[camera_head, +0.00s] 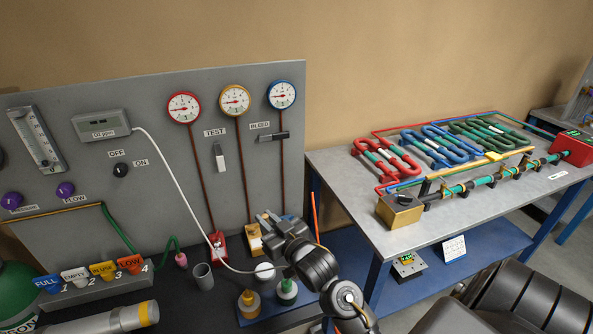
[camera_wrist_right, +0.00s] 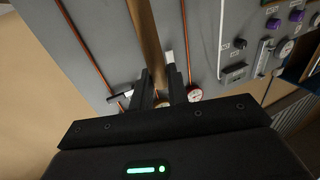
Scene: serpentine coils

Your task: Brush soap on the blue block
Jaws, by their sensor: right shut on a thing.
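My right gripper (camera_head: 266,218) is in front of the grey gauge panel, by the feet of the copper pipes. In the wrist view, its fingers (camera_wrist_right: 161,92) are closed on a tan rod-like handle (camera_wrist_right: 146,38), which looks like the brush. The bristles cannot be made out. The red block (camera_head: 219,244) and yellow block (camera_head: 254,241) stand at the feet of the left and middle pipes. The blue block, by the right pipe's foot, is mostly hidden behind my gripper. My left gripper is not in view.
A white hose (camera_head: 173,178) hangs in front of the panel. The coil table (camera_head: 345,190) stands to the right.

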